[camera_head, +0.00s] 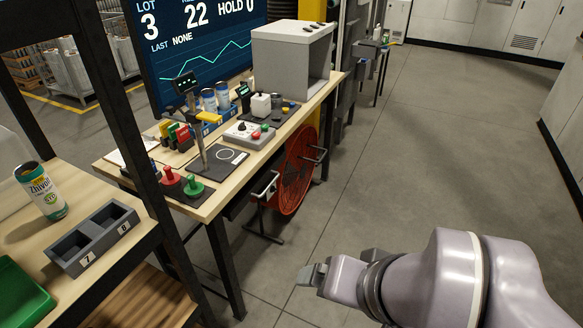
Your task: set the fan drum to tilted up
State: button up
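The fan drum (296,178) is a round red-orange drum beside and partly under the right side of the workbench. Its round face shows at a steep angle and looks close to upright; I cannot tell its exact tilt. Grey bar handles show at its right edge (317,154) and its left edge (267,186). A dark stand foot (262,232) rests on the floor. The bench hides part of its top and back. My gripper (313,275) is low in front of the drum, apart from it, pointing left. Its fingers are seen side-on, so their opening is unclear.
The wooden workbench (213,204) carries red and green knobs, a button box (249,134), cans and a grey hood (290,55). A dark bench leg (226,268) stands left of the drum. A shelf with a can (41,190) is at left. The floor (415,150) at right is clear.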

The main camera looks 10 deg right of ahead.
aim_at(296, 171)
jog(key=i+l, duration=0.2)
jog(key=i, duration=0.35)
jog(key=i+l, duration=0.2)
jog(key=i, duration=0.3)
jog(key=i+l, duration=0.2)
jog(key=i, duration=0.35)
jog(key=i+l+u, duration=0.1)
jog(key=i, duration=0.4)
jog(key=i+l, duration=0.35)
jog(key=i, duration=0.2)
jog(key=i+l, duration=0.25)
jog(key=i, duration=0.25)
